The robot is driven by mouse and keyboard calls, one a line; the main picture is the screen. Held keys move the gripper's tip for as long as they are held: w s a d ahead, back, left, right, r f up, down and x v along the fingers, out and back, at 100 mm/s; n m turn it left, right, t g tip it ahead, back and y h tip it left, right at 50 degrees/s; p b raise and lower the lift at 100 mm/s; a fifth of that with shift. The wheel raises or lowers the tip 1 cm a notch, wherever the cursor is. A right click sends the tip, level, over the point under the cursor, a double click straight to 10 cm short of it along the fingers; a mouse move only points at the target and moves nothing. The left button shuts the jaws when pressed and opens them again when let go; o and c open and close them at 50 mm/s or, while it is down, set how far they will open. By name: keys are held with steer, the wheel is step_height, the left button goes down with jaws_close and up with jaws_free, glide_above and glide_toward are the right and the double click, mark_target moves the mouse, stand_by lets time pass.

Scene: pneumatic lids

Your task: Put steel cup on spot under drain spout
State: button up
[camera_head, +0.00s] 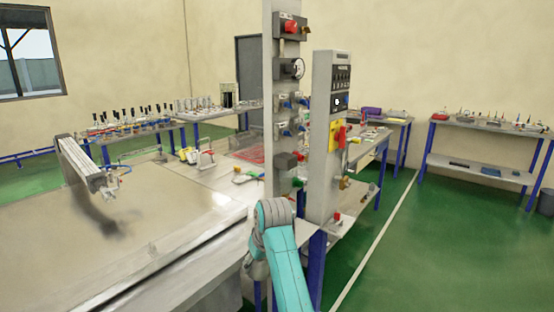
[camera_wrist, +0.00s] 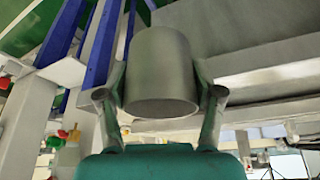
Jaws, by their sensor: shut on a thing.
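The steel cup (camera_wrist: 160,75) is a plain grey cylinder in the middle of the wrist view. My gripper (camera_wrist: 160,88) is shut on it, with one finger against each side. The cup is clear of any surface I can see. In the head view my teal arm reaches forward at the front of the bench, and the gripper and cup are hidden there. I cannot make out the drain spout or the spot for certain; small brass and red fittings (camera_head: 344,183) sit low on the right grey post.
Two grey posts (camera_head: 323,140) with valves and gauges stand close beyond my arm. A wide bench top (camera_head: 150,225) lies to the left. Blue table legs (camera_wrist: 102,45) show near the cup in the wrist view. Green floor is open at right.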

steer(key=s+d+f+m, duration=0.1)
steer(key=s+d+f, duration=0.1)
steer(key=d+f, duration=0.3)
steer(key=s+d+f+m, duration=0.1)
steer(key=s+d+f, duration=0.15)
steer(key=f, duration=0.45)
steer(key=s+d+f+m+h, duration=0.1)
steer(key=s+d+f+m, duration=0.1)
steer(key=s+d+f, duration=0.6)
steer(key=s+d+f+m+h, duration=0.1)
steer(key=s+d+f+m, duration=0.1)
steer(key=s+d+f, duration=0.6)
steer(key=s+f, duration=0.4)
steer(key=f, duration=0.1)
steer(key=shift+f+t, duration=0.35)
steer(key=shift+t, duration=0.05)
